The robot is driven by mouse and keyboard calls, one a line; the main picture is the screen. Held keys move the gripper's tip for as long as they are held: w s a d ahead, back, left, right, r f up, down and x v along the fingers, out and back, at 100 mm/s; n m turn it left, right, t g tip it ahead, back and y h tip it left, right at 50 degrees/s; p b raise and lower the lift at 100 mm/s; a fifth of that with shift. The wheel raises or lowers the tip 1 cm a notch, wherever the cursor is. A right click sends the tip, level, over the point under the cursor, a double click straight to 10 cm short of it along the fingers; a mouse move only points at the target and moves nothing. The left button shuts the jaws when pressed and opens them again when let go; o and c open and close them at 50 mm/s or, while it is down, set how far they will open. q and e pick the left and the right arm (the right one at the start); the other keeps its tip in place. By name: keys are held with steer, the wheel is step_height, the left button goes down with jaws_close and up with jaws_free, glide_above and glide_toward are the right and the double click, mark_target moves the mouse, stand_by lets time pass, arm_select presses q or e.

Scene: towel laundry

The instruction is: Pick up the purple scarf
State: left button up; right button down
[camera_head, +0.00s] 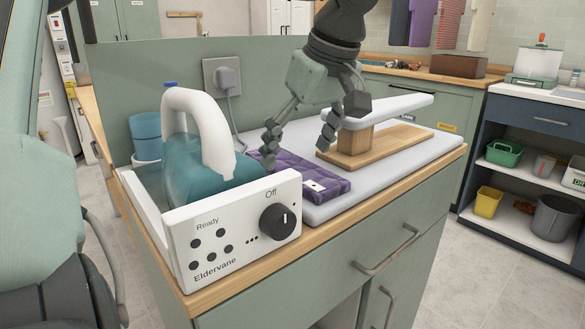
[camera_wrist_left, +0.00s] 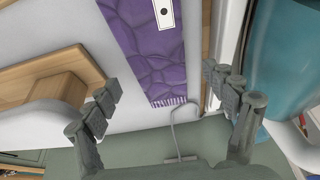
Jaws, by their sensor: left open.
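The purple scarf (camera_head: 322,178) lies folded flat on a white padded surface (camera_head: 405,158), with a white tag on its near end. In the left wrist view the scarf (camera_wrist_left: 150,55) shows a crinkled pattern and a fringed end. My left gripper (camera_head: 298,150) is open and points down over the scarf, its fingers spread to either side. In the left wrist view its fingertips (camera_wrist_left: 162,85) are on both sides of the scarf's fringed end, with nothing held. Whether the fingers touch the surface is unclear. My right gripper is not in view.
A white appliance (camera_head: 240,228) with a dial and a teal tank (camera_head: 190,165) stands close left of the scarf. A small sleeve board (camera_head: 385,112) on a wooden base (camera_head: 385,147) stands right. A plugged-in cord (camera_head: 233,108) hangs behind.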

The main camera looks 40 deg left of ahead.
arm_select(q)
steer(key=shift+x, duration=1)
steer(key=c, duration=1.2)
steer(key=shift+r, duration=0.1)
steer(key=shift+c, duration=0.2)
